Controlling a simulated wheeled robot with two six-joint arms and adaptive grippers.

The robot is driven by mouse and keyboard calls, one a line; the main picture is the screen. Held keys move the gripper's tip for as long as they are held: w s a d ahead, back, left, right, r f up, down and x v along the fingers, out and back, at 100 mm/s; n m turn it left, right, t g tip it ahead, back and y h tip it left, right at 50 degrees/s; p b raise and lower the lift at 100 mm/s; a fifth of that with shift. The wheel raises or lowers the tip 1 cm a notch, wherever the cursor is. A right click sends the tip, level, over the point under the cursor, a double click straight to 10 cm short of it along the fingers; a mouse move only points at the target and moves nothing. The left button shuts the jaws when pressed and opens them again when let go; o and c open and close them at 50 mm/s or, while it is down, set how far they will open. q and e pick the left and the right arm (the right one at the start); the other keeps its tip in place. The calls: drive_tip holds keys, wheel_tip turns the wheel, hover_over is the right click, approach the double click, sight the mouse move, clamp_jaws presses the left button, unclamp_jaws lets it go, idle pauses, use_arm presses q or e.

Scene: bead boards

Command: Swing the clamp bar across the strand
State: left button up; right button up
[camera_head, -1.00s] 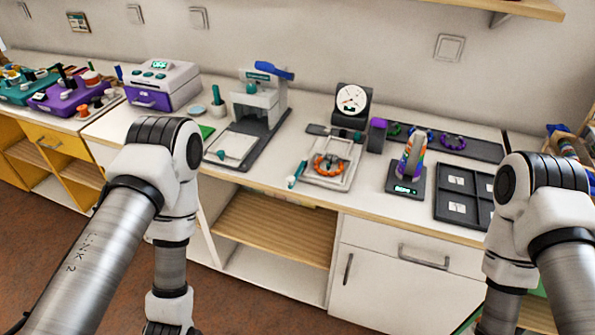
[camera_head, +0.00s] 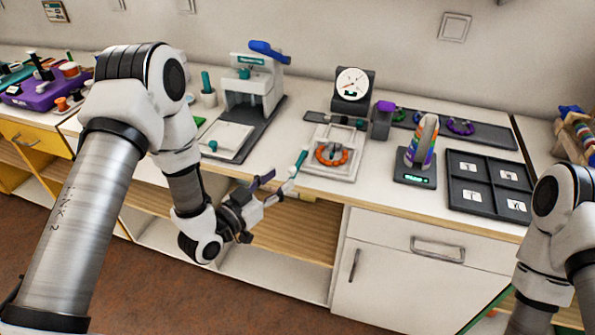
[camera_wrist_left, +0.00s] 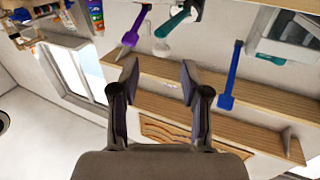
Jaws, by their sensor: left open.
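A pale board (camera_head: 318,169) on the bench holds a ring-shaped orange bead strand (camera_head: 332,154). A slim bar with a teal handle (camera_head: 300,159) sits at the board's left front corner, by the bench edge; it looks like the clamp bar, lying beside the strand. My left gripper (camera_head: 281,183) is open in front of the bench edge, close to the teal handle; whether they touch I cannot tell. In the left wrist view my gripper (camera_wrist_left: 158,76) is open with nothing between its fingers. My right gripper is out of view; only its arm shows.
A white press (camera_head: 252,85) stands left of the board, and a dial gauge (camera_head: 352,88) stands behind it. A scale (camera_head: 414,172) with a rainbow bead piece and a dark compartment tray (camera_head: 477,158) lie to the right. An open shelf (camera_head: 300,228) is below.

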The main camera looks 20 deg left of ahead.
sight(292, 168)
use_arm(q)
drive_tip(key=x, duration=0.5)
drive_tip(key=shift+w+f, duration=0.35)
drive_tip(key=shift+w, duration=0.05)
drive_tip(key=shift+d+r, duration=0.1)
drive_tip(key=shift+r, duration=0.05)
clamp_jaws()
